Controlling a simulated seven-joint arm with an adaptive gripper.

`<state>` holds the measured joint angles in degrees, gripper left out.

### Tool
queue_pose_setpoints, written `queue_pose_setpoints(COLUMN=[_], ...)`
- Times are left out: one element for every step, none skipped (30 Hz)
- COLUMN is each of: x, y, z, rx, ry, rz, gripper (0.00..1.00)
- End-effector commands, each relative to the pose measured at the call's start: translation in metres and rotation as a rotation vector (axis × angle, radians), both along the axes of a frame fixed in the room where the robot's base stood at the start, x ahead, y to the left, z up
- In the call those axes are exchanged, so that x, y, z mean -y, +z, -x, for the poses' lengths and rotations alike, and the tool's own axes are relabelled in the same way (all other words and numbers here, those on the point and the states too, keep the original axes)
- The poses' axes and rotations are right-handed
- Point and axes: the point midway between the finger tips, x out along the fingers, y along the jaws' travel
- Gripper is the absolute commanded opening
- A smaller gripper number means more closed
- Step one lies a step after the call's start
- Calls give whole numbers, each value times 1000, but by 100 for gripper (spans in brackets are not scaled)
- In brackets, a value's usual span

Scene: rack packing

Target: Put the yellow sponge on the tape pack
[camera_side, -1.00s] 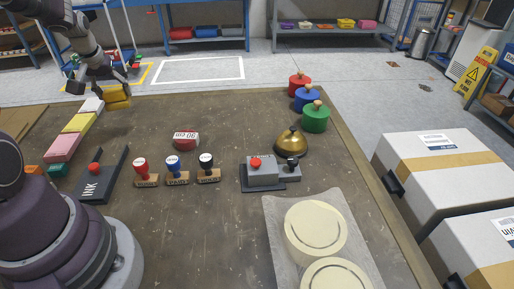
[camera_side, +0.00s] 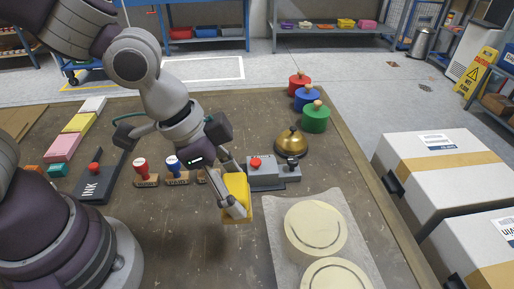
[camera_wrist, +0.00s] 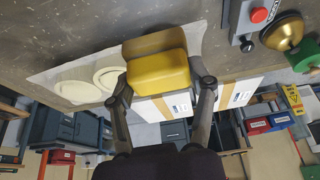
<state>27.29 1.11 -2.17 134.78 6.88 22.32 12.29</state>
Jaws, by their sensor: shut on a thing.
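My gripper (camera_side: 236,206) is shut on the yellow sponge (camera_side: 240,187) and holds it above the table, left of the tape pack. In the wrist view the yellow sponge (camera_wrist: 157,78) sits between my two fingers (camera_wrist: 162,92). The pack, which I take to be the tape pack, has two round cream discs on a thin pale sheet (camera_side: 280,235). It lies at the table's front right, and its upper face is bare. In the wrist view the pack (camera_wrist: 60,76) shows left of the sponge, partly hidden behind it.
A grey box with a red button (camera_side: 262,170) and a brass bell (camera_side: 291,142) stand just behind the sponge. Coloured knobbed weights (camera_side: 316,118) stand at the back right. White cartons (camera_side: 425,175) are beyond the right edge.

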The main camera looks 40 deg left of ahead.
Motion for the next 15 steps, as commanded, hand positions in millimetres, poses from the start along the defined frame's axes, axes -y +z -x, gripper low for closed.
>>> queue_pose_setpoints(x=[13, 18, 24, 27, 29, 31, 32, 34, 37, 41, 46, 55, 62, 70, 81], y=[-1, -2, -3, -3, -4, -5, -5, -5, -6, -7, -7, -9, -10, -11, -13], z=[21, 32, 45, 53, 60, 68, 72, 75, 76, 75, 72, 67, 61, 56, 49], rx=[2, 3, 4, 4, 5, 5, 6, 6, 6, 4, 4, 2, 3, 3, 3], ry=[-103, -157, -219, -259, -294, -329, -350, -365, -380, -386, -389, -390, -389, -389, -388], rz=[-1, 0, -1, -1, -1, -1, 0, 0, -1, -1, -2, -3, -3, -3, -3], gripper=[25, 25, 25, 25, 25, 25, 25, 25, 25, 25, 25, 25, 25, 25, 25])
